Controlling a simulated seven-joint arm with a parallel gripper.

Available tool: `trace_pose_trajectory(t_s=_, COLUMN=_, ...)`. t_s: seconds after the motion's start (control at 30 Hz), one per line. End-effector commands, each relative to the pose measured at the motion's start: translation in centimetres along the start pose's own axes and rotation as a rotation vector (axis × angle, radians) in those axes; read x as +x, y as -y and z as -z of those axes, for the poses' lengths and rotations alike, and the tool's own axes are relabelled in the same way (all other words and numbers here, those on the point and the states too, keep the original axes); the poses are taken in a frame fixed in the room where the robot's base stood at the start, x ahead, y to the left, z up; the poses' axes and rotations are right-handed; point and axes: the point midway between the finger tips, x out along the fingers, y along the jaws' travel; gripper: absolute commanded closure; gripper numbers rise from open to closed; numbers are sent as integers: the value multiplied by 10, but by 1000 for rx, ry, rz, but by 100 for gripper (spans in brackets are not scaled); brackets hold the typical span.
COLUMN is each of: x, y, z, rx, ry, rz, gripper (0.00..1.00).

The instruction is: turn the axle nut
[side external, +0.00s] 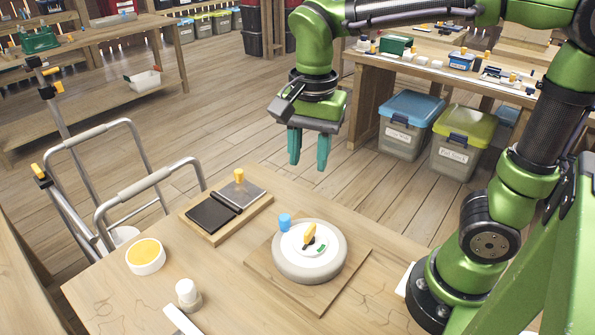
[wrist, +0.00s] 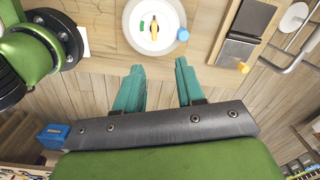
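A grey round wheel (side external: 310,271) with a white hub (side external: 295,246) lies on a square wooden board on the table. A yellow raised piece (side external: 309,236), perhaps the axle nut, stands at its centre beside a small green mark (side external: 321,246). The wheel (wrist: 130,31) and yellow piece (wrist: 154,27) show at the top of the wrist view. A blue cylinder (side external: 285,221) sits at the wheel's edge. My gripper (side external: 308,165) points down, well above and behind the wheel, apart from everything. Its teal fingers are spread and empty, also in the wrist view (wrist: 159,67).
A board with a dark hinged plate (side external: 211,213) and yellow knob (side external: 239,175) lies left of the wheel. A yellow-filled bowl (side external: 146,256) and white bottle (side external: 187,292) stand farther left. A metal hand-truck frame (side external: 150,186) rises beside the table. Lidded bins (side external: 410,125) stand on the floor behind.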

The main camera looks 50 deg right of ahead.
Motion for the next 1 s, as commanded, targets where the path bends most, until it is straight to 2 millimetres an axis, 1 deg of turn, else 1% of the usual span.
trace_pose_trajectory(t_s=0.03, x=-4, y=-1, z=1, rx=71, ry=-3, rz=-9, gripper=62)
trace_pose_trajectory(t_s=0.1, x=-6, y=-4, z=1, rx=144, ry=-4, rz=-25, gripper=62)
trace_pose_trajectory(t_s=0.23, x=0, y=-7, z=0, rx=192, ry=-1, rz=-35, gripper=62)
trace_pose_trajectory(t_s=0.33, x=11, y=-7, z=0, rx=192, ry=-2, rz=-36, gripper=62)
trace_pose_trajectory(t_s=0.47, x=36, y=-8, z=0, rx=189, ry=-1, rz=-38, gripper=62)
trace_pose_trajectory(t_s=0.8, x=111, y=-11, z=0, rx=190, ry=0, rz=-37, gripper=62)
trace_pose_trajectory(t_s=0.9, x=130, y=-11, z=0, rx=190, ry=-1, rz=-37, gripper=62)
trace_pose_trajectory(t_s=1.0, x=145, y=-12, z=0, rx=189, ry=-1, rz=-35, gripper=62)
